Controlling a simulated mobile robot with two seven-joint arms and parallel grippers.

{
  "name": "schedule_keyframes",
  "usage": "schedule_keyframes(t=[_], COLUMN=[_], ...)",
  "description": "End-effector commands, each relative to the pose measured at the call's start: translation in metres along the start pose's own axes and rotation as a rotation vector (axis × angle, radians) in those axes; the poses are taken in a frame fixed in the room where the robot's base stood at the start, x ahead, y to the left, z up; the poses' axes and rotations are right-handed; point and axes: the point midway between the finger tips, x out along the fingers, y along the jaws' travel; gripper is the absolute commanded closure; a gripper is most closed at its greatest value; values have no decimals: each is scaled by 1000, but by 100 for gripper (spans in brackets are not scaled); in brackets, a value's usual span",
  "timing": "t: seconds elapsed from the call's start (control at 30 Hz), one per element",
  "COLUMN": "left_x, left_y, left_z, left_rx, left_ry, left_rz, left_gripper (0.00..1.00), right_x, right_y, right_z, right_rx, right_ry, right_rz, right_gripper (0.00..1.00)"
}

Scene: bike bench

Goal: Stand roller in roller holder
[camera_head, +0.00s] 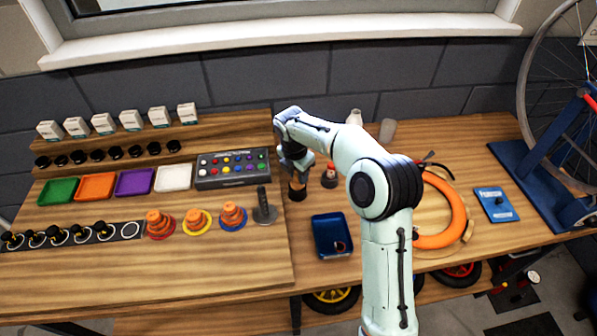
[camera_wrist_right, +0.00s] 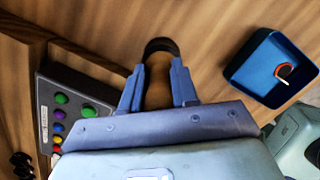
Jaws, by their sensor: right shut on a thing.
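The roller is a brown, wood-coloured cylinder (camera_head: 297,183) under my right gripper (camera_head: 294,162) in the head view. In the right wrist view the roller (camera_wrist_right: 158,88) lies between the two blue-grey fingers of my right gripper (camera_wrist_right: 157,88), which is shut on it. A dark round cup, apparently the roller holder (camera_head: 297,194), is at the roller's lower end; its dark rim (camera_wrist_right: 160,45) also shows in the right wrist view. The roller looks near upright. I cannot tell how deep it sits in the cup. My left gripper is not in view.
A button box (camera_head: 232,169) and a dark upright handle (camera_head: 264,206) stand to the left. A blue tray (camera_head: 332,236) is in front, a small dark and red item (camera_head: 329,176) close right. An orange ring (camera_head: 446,212) lies farther right.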

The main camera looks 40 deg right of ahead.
Motion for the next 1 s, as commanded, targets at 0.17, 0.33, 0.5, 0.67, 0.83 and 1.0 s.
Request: schedule_keyframes(t=[0.17, 0.33, 0.5, 0.67, 0.83, 1.0], left_x=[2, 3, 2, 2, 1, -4], left_y=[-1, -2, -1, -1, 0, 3], left_z=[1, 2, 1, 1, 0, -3], left_rx=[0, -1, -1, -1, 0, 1], left_ry=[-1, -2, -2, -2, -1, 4], left_rz=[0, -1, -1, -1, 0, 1], left_gripper=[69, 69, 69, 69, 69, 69], right_x=[4, 7, 6, 7, -3, -36], right_y=[0, 0, 0, 0, 0, 1], right_z=[0, -1, -1, -1, -1, 0], right_rx=[0, 0, 0, 0, 0, 0], right_ry=[0, 0, 0, 0, -1, -1], right_rz=[-1, 0, 0, 0, 2, 5], right_gripper=[100, 68, 41, 41, 41, 41])
